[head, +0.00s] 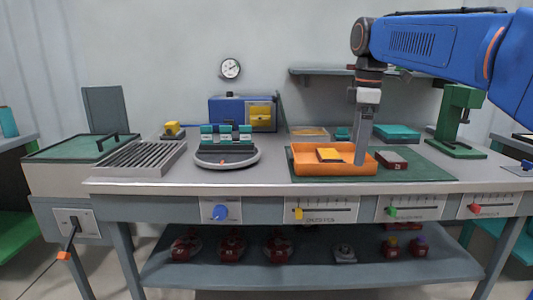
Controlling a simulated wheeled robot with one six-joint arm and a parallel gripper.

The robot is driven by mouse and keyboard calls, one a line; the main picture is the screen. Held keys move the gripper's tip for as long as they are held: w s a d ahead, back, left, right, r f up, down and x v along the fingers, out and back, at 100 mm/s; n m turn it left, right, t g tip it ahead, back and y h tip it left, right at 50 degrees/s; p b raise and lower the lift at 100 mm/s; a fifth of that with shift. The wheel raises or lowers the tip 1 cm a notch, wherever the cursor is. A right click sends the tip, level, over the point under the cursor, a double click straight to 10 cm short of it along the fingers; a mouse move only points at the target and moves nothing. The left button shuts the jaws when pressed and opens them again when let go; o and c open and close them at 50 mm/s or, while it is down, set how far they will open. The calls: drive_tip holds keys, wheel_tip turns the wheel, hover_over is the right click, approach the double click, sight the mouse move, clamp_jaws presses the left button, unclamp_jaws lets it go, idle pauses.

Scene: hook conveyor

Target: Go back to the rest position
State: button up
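My gripper (363,150) points straight down over the right part of the orange tray (306,168) on the table. My blue arm comes in from the upper right.
A dark red block (391,160) lies on the green mat (430,170) right of the tray. A green press (459,122) stands farther right. A round stand with teal parts (227,158) and a slatted grey rack (140,158) are at left. A shelf (310,71) hangs behind my arm.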

drive_tip(key=s+d+f+m+t, duration=0.2)
drive_tip(key=s+f+m, duration=0.5)
drive_tip(key=s+f, duration=0.6)
drive_tip(key=s+d+f+m+t, duration=0.2)
drive_tip(key=s+f+m, duration=0.5)
drive_tip(key=s+f, duration=0.6)
drive_tip(key=shift+s+d+f+m, duration=0.4)
drive_tip(key=shift+s+d, duration=0.15)
drive_tip(key=shift+s, duration=0.25)
